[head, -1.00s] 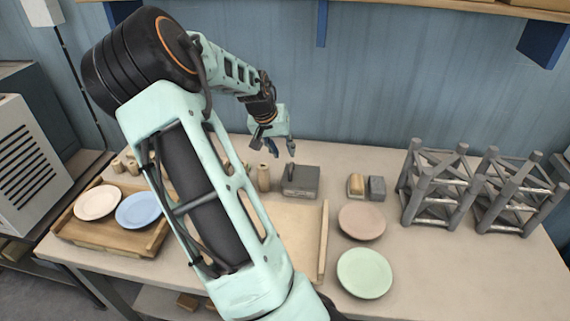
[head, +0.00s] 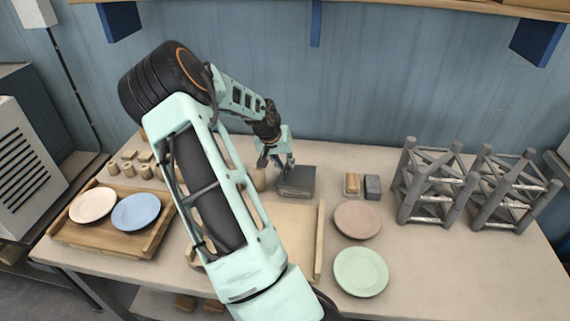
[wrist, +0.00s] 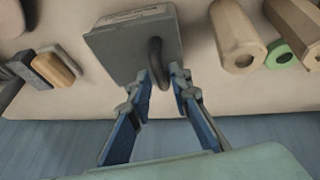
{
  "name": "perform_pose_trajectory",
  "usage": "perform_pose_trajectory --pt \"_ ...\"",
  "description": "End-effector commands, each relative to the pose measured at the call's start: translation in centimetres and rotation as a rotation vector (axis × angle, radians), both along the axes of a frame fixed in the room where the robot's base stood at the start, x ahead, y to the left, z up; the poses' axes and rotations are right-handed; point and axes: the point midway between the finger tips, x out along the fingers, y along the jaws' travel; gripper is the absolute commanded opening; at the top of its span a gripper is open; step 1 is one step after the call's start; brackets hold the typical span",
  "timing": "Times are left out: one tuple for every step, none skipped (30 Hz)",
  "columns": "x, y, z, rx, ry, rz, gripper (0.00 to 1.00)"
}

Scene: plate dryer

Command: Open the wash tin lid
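The wash tin (head: 302,181) is a grey box at the back middle of the table. In the wrist view the tin (wrist: 120,45) has a dark curved handle (wrist: 156,55) on its lid, and the lid looks shut. My gripper (head: 284,168) is low over the left part of the tin. In the wrist view my gripper (wrist: 160,76) is open, its blue-grey fingers on either side of the handle. Gaps show between the handle and the fingers; contact cannot be made out. In the head view the handle is largely hidden by my gripper.
A wooden block (head: 352,184) and a grey block (head: 372,187) lie right of the tin. A pink plate (head: 357,220) and green plate (head: 361,272) lie in front. Grey racks (head: 428,190) stand further right. Wooden pieces (wrist: 238,40) stand close beside the tin.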

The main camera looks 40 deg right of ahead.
Motion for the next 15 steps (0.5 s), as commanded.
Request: perform_pose_trajectory --pt "-0.01 0.01 0.01 0.0 0.0 0.0 0.11" --pt "-0.01 0.0 0.02 0.0 0.0 0.0 0.07" --pt "-0.02 0.01 0.02 0.0 0.0 0.0 0.03" --pt "-0.02 0.01 0.02 0.0 0.0 0.0 0.0" --pt "-0.02 0.01 0.02 0.0 0.0 0.0 0.0" --pt "-0.02 0.01 0.02 0.0 0.0 0.0 0.0" --pt "-0.02 0.0 0.02 0.0 0.0 0.0 0.0" --pt "-0.02 0.0 0.02 0.0 0.0 0.0 0.0" --pt "-0.02 0.01 0.03 0.0 0.0 0.0 0.0" --pt "-0.02 0.01 0.03 0.0 0.0 0.0 0.0" --pt "-0.02 0.01 0.03 0.0 0.0 0.0 0.0" --pt "-0.02 0.01 0.03 0.0 0.0 0.0 0.0" --pt "-0.02 0.01 0.03 0.0 0.0 0.0 0.0" --pt "-0.02 0.01 0.03 0.0 0.0 0.0 0.0" --pt "-0.03 0.0 0.03 0.0 0.0 -0.001 0.0"
